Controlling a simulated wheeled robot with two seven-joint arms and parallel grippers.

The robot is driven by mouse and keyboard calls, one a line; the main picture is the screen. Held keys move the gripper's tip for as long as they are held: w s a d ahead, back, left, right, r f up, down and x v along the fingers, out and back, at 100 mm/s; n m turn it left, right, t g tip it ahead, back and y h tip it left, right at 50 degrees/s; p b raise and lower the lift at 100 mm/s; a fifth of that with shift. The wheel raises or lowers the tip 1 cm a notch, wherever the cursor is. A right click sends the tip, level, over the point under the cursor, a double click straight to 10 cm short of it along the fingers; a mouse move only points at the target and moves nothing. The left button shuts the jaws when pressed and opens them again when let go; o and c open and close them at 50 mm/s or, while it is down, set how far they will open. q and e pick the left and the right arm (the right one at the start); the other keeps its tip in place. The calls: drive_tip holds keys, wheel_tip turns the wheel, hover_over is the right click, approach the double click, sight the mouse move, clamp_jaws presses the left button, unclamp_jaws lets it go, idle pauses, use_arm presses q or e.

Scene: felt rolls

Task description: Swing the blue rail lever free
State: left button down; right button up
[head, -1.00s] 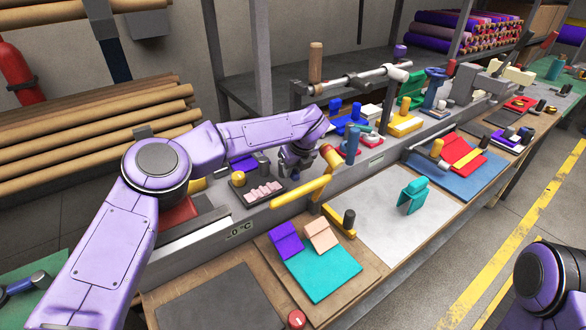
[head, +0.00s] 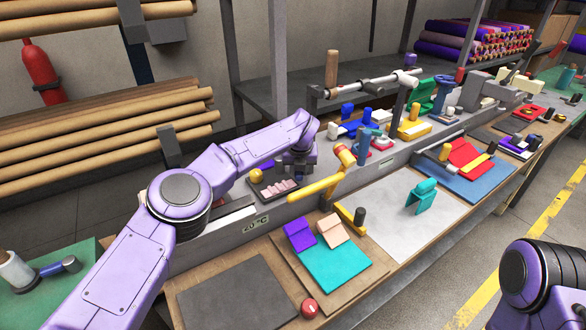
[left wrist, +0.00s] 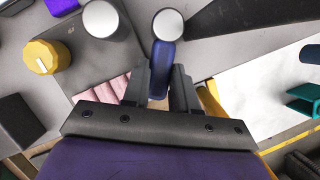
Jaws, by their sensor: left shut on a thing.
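The blue rail lever (left wrist: 163,62) shows in the left wrist view as a dark blue bar with a round pale cap at its far end. My left gripper (left wrist: 165,85) has one dark finger on each side of the bar and is shut on it. In the head view my left gripper (head: 297,170) is down at the grey rail, beside the pink-block tray, and hides the lever there. My right arm shows only as a purple joint at the bottom right; its gripper is out of view.
A dark tray of pink blocks (head: 281,188) and a yellow knob (left wrist: 42,57) lie left of the gripper. A teal clip (head: 421,195) stands on the pale sheet in front.

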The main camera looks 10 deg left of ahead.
idle(0.3)
use_arm(q)
drive_tip(key=c, duration=0.9)
unclamp_jaws()
drive_tip(key=shift+r, duration=0.1)
drive_tip(key=shift+s+r+b, duration=0.1)
drive_tip(key=shift+r+b, duration=0.2)
drive_tip(key=b+v, duration=0.3)
drive_tip(key=v, duration=0.6)
drive_tip(key=shift+s+r, duration=0.25)
drive_tip(key=shift+r, duration=0.05)
